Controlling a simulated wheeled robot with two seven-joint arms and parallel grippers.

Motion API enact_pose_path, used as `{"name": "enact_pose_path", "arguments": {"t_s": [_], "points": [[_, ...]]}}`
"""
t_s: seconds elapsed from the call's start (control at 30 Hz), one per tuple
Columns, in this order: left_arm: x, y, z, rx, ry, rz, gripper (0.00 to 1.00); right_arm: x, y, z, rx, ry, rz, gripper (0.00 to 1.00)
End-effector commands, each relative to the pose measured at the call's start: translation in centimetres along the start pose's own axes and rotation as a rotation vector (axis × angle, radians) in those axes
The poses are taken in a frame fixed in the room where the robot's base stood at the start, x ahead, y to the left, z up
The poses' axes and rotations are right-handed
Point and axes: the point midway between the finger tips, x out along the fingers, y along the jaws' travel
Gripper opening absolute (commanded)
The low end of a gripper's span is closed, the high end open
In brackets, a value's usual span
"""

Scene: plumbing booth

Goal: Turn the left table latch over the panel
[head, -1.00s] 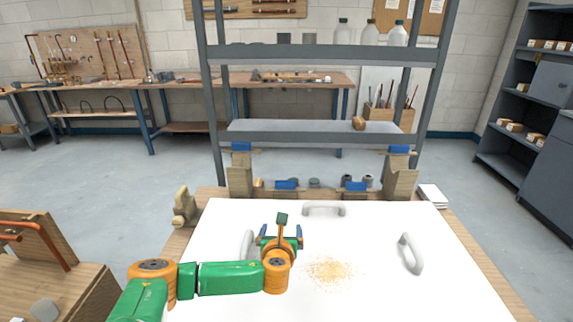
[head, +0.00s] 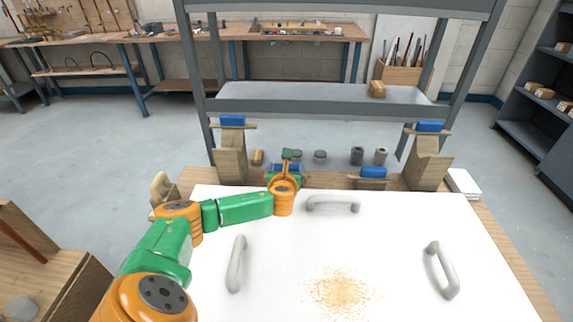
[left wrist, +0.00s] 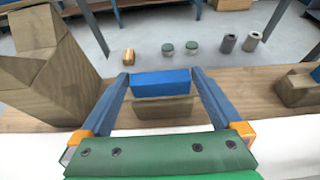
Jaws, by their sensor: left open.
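The left table latch shows in the left wrist view as a blue block (left wrist: 160,85) on a wooden base (left wrist: 163,108) at the table's back edge. In the head view my gripper and wrist mostly hide it. The white panel (head: 400,220) lies on the table in front of it. My left gripper (head: 286,168) is over the panel's back edge. In the left wrist view its open fingers (left wrist: 160,75) appear on either side of the blue block; I cannot tell whether they touch it. My right gripper is not in view.
The right table latch (head: 373,173) has a blue top. Wooden posts (head: 230,155) (head: 428,160) with blue tops flank the back edge. Small cylinders (head: 357,156) stand behind. The panel carries grey handles (head: 236,263) (head: 333,205) (head: 442,268) and tan crumbs (head: 340,290). A metal shelf (head: 320,107) rises behind.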

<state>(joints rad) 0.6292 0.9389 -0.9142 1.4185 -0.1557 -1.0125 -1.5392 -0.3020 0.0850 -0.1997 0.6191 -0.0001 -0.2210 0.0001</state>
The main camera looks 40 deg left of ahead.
Motion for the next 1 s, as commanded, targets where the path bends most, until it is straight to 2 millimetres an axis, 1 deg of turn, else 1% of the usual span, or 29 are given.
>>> {"name": "enact_pose_path", "arguments": {"t_s": [0.1,0.2,0.43,0.47,0.5,0.57,0.6,0.67,0.7,0.77,0.8,0.83,1.0], "points": [[0.97,0.02,-0.12,0.0,0.0,0.001,1.0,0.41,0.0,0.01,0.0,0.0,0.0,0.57],[1.3,0.0,-0.03,0.0,0.0,0.0,1.0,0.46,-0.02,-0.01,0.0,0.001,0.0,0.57],[1.35,0.0,0.01,0.0,0.001,0.0,1.0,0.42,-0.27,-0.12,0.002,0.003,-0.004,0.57],[1.34,0.0,0.0,0.0,0.001,0.0,0.97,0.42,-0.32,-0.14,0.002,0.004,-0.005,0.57],[1.34,0.01,0.0,0.0,0.001,0.0,0.86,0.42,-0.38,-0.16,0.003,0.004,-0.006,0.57],[1.34,0.01,0.0,0.0,0.001,0.0,0.7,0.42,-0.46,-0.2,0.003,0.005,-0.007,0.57],[1.34,0.01,0.0,0.0,0.001,0.0,0.59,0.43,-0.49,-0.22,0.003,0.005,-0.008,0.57],[1.34,0.01,0.0,0.0,0.001,0.0,0.43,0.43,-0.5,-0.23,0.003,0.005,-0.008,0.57],[1.34,0.01,-0.01,0.001,0.001,0.0,0.33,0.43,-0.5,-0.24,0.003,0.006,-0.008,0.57],[1.34,0.02,0.0,0.001,0.001,0.0,0.16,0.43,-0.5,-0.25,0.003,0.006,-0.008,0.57],[1.33,0.02,-0.01,0.001,0.001,0.0,0.06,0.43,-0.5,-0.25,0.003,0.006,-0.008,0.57],[1.33,0.02,-0.01,0.001,0.001,0.0,0.0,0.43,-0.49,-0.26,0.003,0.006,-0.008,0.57],[1.31,-0.02,0.0,-0.002,0.001,0.006,0.0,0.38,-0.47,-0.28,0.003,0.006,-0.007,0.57]]}}
